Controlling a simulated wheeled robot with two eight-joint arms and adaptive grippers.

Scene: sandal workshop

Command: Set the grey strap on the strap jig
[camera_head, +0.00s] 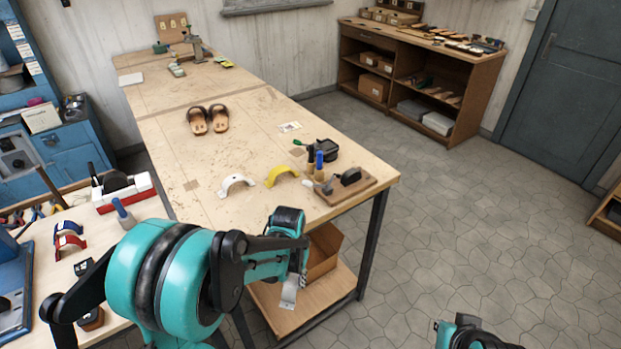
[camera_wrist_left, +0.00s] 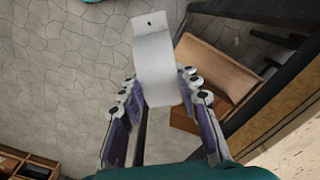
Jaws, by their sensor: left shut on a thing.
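My left gripper (camera_head: 292,285) is shut on the grey strap (camera_head: 289,297), a pale curved band. In the left wrist view the strap (camera_wrist_left: 156,65) stands between the two fingers (camera_wrist_left: 158,88), its holed end pointing away. The strap hangs in the air off the front edge of the workbench, above the lower shelf. A wooden board with a dark block (camera_head: 350,177), which looks like the strap jig, sits at the bench's near right corner, beyond and right of the gripper. My right arm (camera_head: 470,334) shows only at the bottom edge; its fingers are not clear.
A white strap (camera_head: 237,182) and a yellow strap (camera_head: 282,174) lie left of the board. A blue-handled tool (camera_head: 319,162) and a black device (camera_head: 322,149) stand close to it. Sandals (camera_head: 208,120) lie farther back. A cardboard box (camera_head: 322,250) sits under the bench.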

